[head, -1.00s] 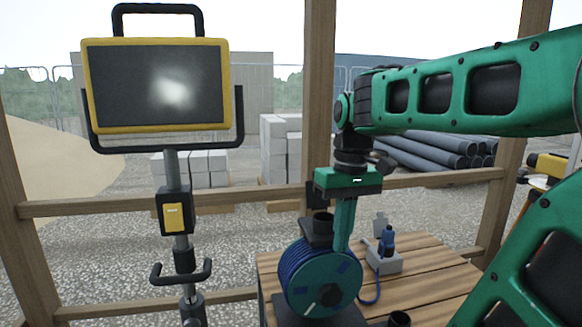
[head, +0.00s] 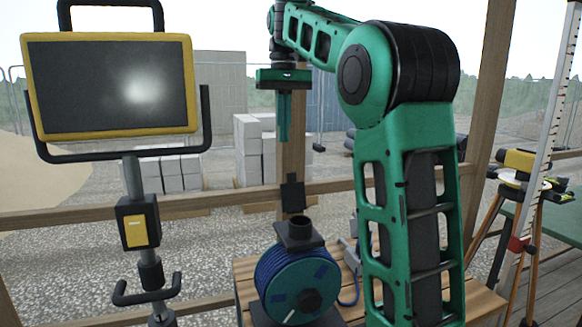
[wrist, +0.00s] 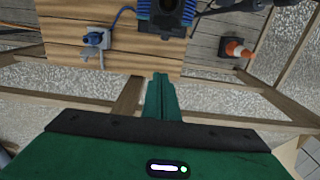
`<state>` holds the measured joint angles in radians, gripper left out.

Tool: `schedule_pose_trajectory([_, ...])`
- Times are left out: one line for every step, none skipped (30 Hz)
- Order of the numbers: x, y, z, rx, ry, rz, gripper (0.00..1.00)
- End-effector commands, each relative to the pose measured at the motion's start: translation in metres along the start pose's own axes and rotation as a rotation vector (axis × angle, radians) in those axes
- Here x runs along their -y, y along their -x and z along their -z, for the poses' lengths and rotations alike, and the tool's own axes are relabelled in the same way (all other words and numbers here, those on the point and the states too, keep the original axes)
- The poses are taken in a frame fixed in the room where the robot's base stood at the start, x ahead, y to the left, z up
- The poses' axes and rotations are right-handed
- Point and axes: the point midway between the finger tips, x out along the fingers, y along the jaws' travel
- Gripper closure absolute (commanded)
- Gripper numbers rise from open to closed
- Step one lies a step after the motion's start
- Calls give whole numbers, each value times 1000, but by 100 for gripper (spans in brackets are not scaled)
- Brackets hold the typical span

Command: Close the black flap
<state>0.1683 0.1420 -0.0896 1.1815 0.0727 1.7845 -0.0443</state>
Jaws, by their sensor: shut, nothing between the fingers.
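The black flap (head: 292,195) shows in the head view as a small dark plate standing roughly upright in front of the wooden post. It is just above and behind the black cup (head: 299,226) on top of the blue hose reel (head: 298,284). I cannot tell how it is hinged. My gripper (head: 284,139) points down above the flap, shut and empty, clear of it. In the wrist view my fingers (wrist: 161,78) are together, and part of the reel (wrist: 165,22) shows at the top edge. I cannot make out the flap there.
A yellow-framed screen (head: 110,85) on a pole stands at the left. The reel stands on a slatted wooden table (head: 245,268). A blue plug (wrist: 92,40) sits at a grey socket box. A wooden rail (head: 225,199) crosses behind. A yellow instrument on a tripod (head: 519,159) stands right.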

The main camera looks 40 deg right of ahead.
Motion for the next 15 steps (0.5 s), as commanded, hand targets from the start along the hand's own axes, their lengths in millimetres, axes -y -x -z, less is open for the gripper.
schedule_pose_trajectory([0,-4,0,2,0,0,100])
schedule_pose_trajectory([0,-8,-1,3,0,0,100])
schedule_pose_trajectory([1,-13,-1,3,1,0,100])
schedule_pose_trajectory([1,-17,-1,3,1,0,100])
schedule_pose_trajectory([1,-22,-2,5,1,0,100])
schedule_pose_trajectory([2,-30,-1,4,2,0,100])
schedule_pose_trajectory([2,-35,-1,4,3,0,100])
schedule_pose_trajectory([2,-41,-2,4,3,0,100])
schedule_pose_trajectory([2,-48,-2,3,3,0,100])
schedule_pose_trajectory([2,-54,-2,4,2,0,100])
schedule_pose_trajectory([2,-60,-2,4,2,0,100])
schedule_pose_trajectory([2,-67,-2,4,2,-1,100])
schedule_pose_trajectory([2,-73,-2,4,3,-1,100])
schedule_pose_trajectory([2,-79,-2,4,3,-1,100])
schedule_pose_trajectory([2,-86,-1,3,2,-2,100])
